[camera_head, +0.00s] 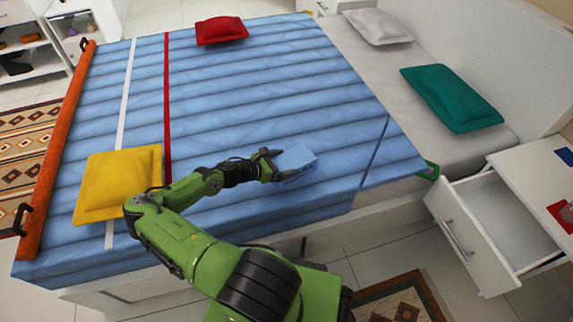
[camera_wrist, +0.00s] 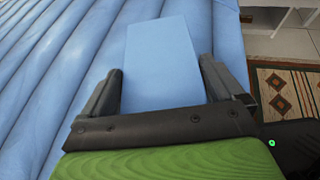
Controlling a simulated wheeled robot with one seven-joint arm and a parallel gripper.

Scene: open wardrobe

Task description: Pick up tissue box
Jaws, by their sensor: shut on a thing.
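The tissue box (camera_head: 298,164) is a light blue block at the front right part of the blue-covered bed. In the wrist view the tissue box (camera_wrist: 160,62) stands between the two dark fingers. My gripper (camera_head: 275,166) reaches it from the left in the head view and is shut on it. In the wrist view my gripper (camera_wrist: 160,85) has one finger on each side of the box. I cannot tell whether the box touches the bed or is lifted a little off it.
The bed (camera_head: 270,90) carries a yellow pillow (camera_head: 118,184), a red pillow (camera_head: 221,30), a teal pillow (camera_head: 452,97) and a white pillow (camera_head: 378,26). A nightstand with an open drawer (camera_head: 492,222) stands at right. Patterned rugs lie on the floor, one at lower right (camera_head: 402,298).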

